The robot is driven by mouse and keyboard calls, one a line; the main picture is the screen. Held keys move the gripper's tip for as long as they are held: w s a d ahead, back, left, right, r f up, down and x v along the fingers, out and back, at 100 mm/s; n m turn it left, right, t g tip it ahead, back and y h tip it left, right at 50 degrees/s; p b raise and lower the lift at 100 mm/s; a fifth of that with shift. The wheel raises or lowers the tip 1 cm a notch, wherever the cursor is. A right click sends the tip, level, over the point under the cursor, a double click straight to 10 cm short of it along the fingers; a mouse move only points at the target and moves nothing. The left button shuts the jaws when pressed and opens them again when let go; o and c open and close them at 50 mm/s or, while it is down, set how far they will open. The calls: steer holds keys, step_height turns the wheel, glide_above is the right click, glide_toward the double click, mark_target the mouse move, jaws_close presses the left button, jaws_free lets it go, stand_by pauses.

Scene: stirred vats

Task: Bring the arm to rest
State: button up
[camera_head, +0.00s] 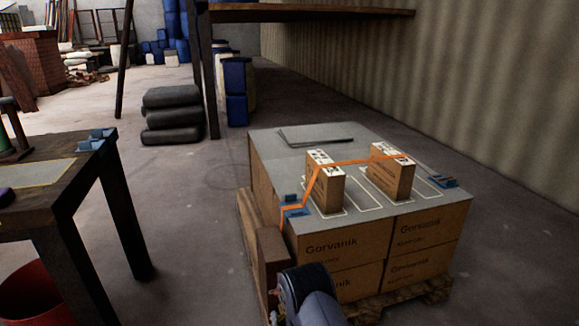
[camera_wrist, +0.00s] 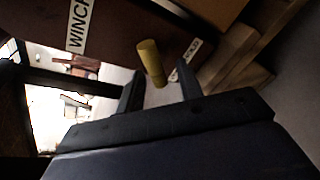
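My gripper (camera_wrist: 160,84) is open in the wrist view, its two dark fingers apart. A yellow cylindrical handle (camera_wrist: 151,62) on a dark brown housing marked WINCH (camera_wrist: 105,35) lies just ahead, its near end appearing between the fingertips. I cannot tell whether they touch. In the head view, part of my arm (camera_head: 308,292) shows at the bottom centre, beside the brown housing (camera_head: 271,262); the fingers are hidden there.
A pallet load of cartons (camera_head: 330,246) stands close behind my arm. On its grey top sheet (camera_head: 280,152) stand two small boxes (camera_head: 325,185) (camera_head: 391,178) under an orange strap (camera_head: 345,163). A dark table (camera_head: 112,168) stands left. Floor between is clear.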

steer(key=p+v, duration=0.3)
steer(key=v, duration=0.6)
steer(key=b+x, duration=0.4)
steer(key=x, duration=0.6)
steer(key=shift+w+f, duration=0.1)
steer(key=shift+m+y, duration=0.3)
steer(key=shift+m, duration=0.2)
steer(key=shift+a+r+m+y, duration=0.1)
steer(key=shift+r+m+y, duration=0.25)
steer(key=shift+m, duration=0.6)
steer(key=shift+a+r+m+y, duration=0.15)
steer(key=shift+m+y, duration=0.3)
steer(key=shift+m, duration=0.5)
steer(key=shift+d, duration=0.1)
